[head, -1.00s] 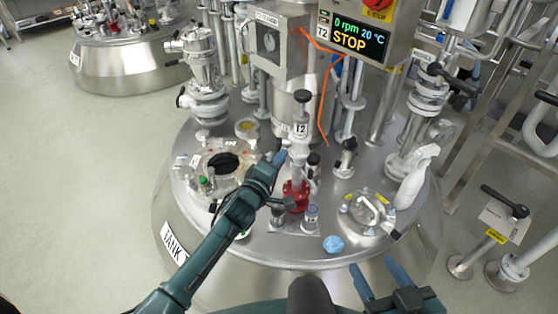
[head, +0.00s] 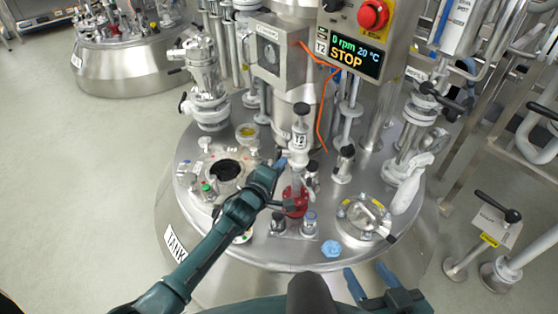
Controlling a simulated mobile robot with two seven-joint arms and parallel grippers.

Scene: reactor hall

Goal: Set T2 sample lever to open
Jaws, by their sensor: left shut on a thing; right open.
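The T2 sampler (head: 300,140) is an upright grey valve column with a dark knob on top, a white T2 label and a red lower part (head: 295,201). It stands on the steel tank lid. My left gripper (head: 281,162) is at the column's left side, below the label, with its blue fingertips closed. It is shut on what appears to be the T2 sample lever, which the fingers and wrist mostly hide. I cannot tell the lever's angle. My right gripper (head: 364,267) is open and empty in front of the tank's near edge.
The T2 control box (head: 352,45) behind reads 0 rpm, 20 °C and STOP. A round port (head: 224,171) lies left of my arm. A blue crumpled item (head: 332,248) and a clamped hatch (head: 364,217) lie right of the sampler. Pipes crowd the right side.

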